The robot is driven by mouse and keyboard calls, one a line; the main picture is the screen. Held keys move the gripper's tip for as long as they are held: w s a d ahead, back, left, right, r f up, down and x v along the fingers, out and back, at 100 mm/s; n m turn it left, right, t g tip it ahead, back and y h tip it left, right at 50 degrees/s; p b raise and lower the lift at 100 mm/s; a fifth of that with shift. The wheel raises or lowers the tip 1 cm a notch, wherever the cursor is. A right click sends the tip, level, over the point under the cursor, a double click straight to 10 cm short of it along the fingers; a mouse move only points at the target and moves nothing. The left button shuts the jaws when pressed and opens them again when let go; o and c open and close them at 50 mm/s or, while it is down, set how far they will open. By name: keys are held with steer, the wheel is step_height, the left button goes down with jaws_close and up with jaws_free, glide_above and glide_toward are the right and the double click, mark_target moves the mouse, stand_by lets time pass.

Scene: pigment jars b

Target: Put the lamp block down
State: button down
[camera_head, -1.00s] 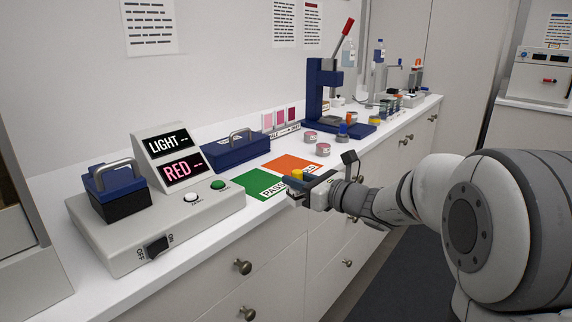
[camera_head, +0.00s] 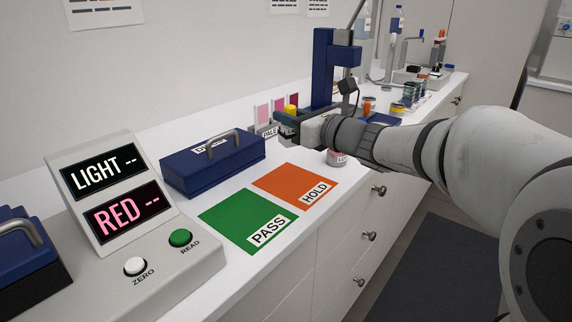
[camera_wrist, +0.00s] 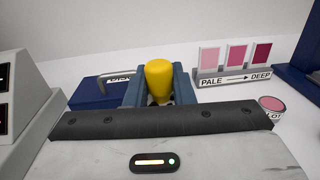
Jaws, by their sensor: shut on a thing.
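My gripper (camera_head: 289,121) is shut on a yellow rounded piece, which I take to be the lamp block (camera_head: 291,110). In the wrist view the yellow piece (camera_wrist: 159,82) stands upright between my two blue-grey fingers (camera_wrist: 160,98). Its lower part is hidden by my gripper. In the head view my gripper is beyond the orange HOLD mat, in front of the pink shade cards. I cannot tell how far above the counter the piece is.
The green PASS mat (camera_head: 240,222) and orange HOLD mat (camera_head: 290,186) are bare. A blue handled box (camera_head: 215,168) stands behind them. The meter (camera_head: 165,255) is at left. A pink-topped jar (camera_head: 338,157) is below my arm. The shade cards (camera_wrist: 233,58) and a blue press (camera_head: 330,75) are near.

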step_height(320, 180, down, 9)
steer(key=b, duration=0.3)
steer(key=shift+a+f, duration=0.1)
steer(key=shift+f, duration=0.1)
steer(key=shift+f, duration=0.15)
steer(key=c, duration=1.2)
jaws_free()
steer(key=shift+c, duration=0.2)
steer(key=shift+r, duration=0.2)
steer(key=p+v, duration=0.1)
steer(key=v, duration=1.1)
steer(key=shift+f+p, duration=0.1)
steer(key=shift+p, duration=0.3)
